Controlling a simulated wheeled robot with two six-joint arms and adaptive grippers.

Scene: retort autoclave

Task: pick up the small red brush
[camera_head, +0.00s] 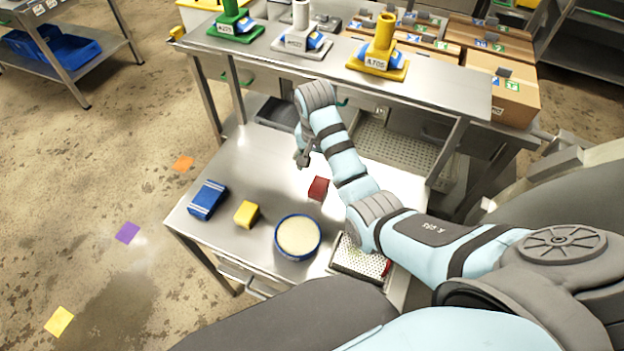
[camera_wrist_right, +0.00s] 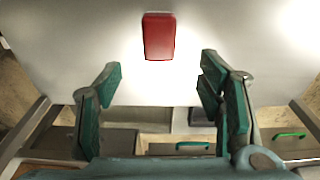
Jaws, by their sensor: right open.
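The small red brush (camera_head: 318,188) shows as a dark red block on the steel table, right of the yellow block; no bristles can be made out. It also shows in the right wrist view as a red rounded block (camera_wrist_right: 158,36), beyond the fingertips and roughly centred between them. My right gripper (camera_head: 303,158) is above the table, up and slightly left of the brush in the head view. In the right wrist view the gripper (camera_wrist_right: 160,76) has its green-padded fingers wide apart with nothing between them. My left gripper is not in view.
The steel table (camera_head: 250,165) also bears a blue block (camera_head: 207,200), a yellow block (camera_head: 246,214), a round blue-rimmed tub (camera_head: 297,237) and a perforated tray (camera_head: 357,262) with a red piece at its side. A raised shelf (camera_head: 290,62) with coloured stands runs behind. The table's back left is clear.

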